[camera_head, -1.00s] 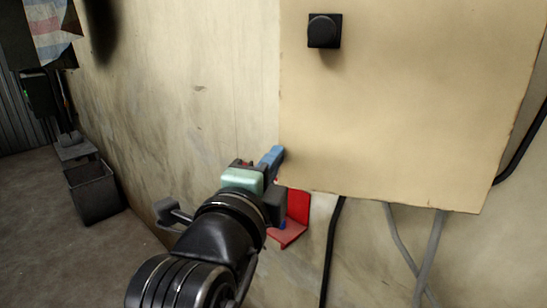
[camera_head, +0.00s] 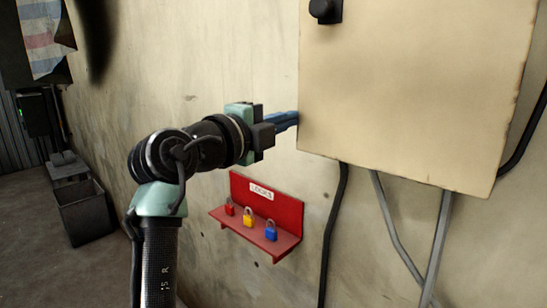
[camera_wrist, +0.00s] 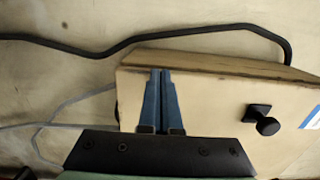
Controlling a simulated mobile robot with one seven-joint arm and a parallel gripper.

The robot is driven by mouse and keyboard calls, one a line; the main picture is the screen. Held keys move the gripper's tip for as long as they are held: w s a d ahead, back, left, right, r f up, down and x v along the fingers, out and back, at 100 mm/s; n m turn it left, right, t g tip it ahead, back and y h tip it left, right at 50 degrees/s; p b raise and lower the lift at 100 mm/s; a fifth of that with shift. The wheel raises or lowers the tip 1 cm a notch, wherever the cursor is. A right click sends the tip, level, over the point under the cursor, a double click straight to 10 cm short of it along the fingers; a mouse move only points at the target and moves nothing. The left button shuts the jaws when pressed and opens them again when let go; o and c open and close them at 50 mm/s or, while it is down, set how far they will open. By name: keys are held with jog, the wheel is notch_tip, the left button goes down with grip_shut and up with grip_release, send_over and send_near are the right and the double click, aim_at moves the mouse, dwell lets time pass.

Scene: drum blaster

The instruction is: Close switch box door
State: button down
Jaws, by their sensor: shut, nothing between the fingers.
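The beige switch box door (camera_head: 415,95) fills the upper right of the head view, with a black knob (camera_head: 325,10) at its upper left. In the wrist view the door's beige face (camera_wrist: 210,105) and its knob (camera_wrist: 263,119) show, with a side of the box (camera_wrist: 215,65) along the top. My gripper (camera_head: 292,120) is at the door's left edge, its blue fingers pointing right. In the wrist view my gripper (camera_wrist: 161,75) has its fingers together and empty, in front of the beige face. Whether the fingertips touch it is unclear.
A red lock shelf (camera_head: 285,213) with red, yellow and blue padlocks is on the wall below my gripper. A black cable (camera_head: 335,230) and grey conduits (camera_head: 435,245) run below the box. A dark bin (camera_head: 84,210) stands on the floor at left.

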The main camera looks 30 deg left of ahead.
jog(key=shift+w+d+r+b, duration=0.1)
jog(key=shift+w+r+b, duration=0.1)
jog(key=shift+w, duration=0.25)
jog(key=shift+w+d+r+b, duration=0.1)
jog(key=shift+w+b, duration=0.05)
jog(key=shift+w, duration=0.25)
jog(key=shift+d, duration=0.15)
